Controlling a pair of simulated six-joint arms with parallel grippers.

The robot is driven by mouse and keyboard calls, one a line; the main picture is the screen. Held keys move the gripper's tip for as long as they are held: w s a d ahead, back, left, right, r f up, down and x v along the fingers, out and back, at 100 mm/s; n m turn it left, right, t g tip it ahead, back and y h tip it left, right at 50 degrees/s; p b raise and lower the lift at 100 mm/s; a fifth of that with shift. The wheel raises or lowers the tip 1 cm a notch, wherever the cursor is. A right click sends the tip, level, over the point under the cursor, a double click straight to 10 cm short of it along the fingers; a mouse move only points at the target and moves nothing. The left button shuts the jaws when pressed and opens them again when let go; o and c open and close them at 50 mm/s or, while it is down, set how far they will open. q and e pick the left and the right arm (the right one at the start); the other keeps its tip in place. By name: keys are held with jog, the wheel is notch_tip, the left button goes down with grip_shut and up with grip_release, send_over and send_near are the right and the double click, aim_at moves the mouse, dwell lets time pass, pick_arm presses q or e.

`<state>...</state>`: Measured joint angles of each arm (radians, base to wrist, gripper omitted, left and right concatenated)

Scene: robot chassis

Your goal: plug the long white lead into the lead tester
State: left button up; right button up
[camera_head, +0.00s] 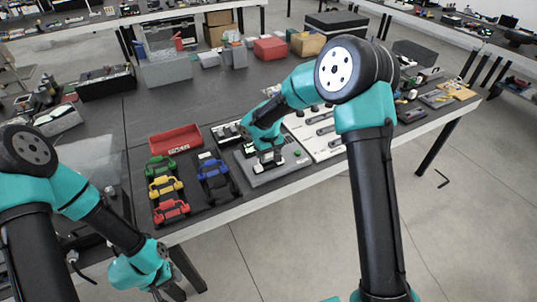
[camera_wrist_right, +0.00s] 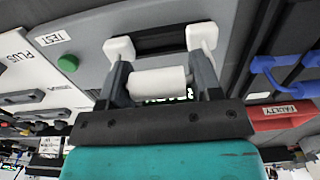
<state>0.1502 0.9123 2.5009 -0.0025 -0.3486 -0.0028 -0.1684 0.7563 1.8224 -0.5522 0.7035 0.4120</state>
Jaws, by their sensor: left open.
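The lead tester (camera_head: 283,172) is a grey plate at the table's front edge. In the right wrist view, the tester (camera_wrist_right: 85,38) carries a TEST label, a green button (camera_wrist_right: 67,63) and a dark recess (camera_wrist_right: 160,38). The white lead (camera_wrist_right: 157,83) has its round middle between the fingers of my right gripper (camera_wrist_right: 160,85), which is shut on it. White end pieces (camera_wrist_right: 202,37) show at both sides of the recess. I cannot tell whether they are seated. In the head view, my right gripper (camera_head: 270,160) is over the tester. My left gripper (camera_head: 168,291) is open and empty, below the table's front edge.
Blue (camera_head: 213,176), green (camera_head: 160,167), yellow (camera_head: 165,187) and red (camera_head: 171,209) leads lie left of the tester. A red tray (camera_head: 176,139) stands behind them, marked FAULTY in the wrist view. A white board (camera_head: 325,146) with slots lies right of the tester.

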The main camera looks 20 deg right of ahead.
jog(key=shift+o, duration=1.4)
notch_tip(320, 180, up, 17)
jog(key=shift+r, duration=0.2)
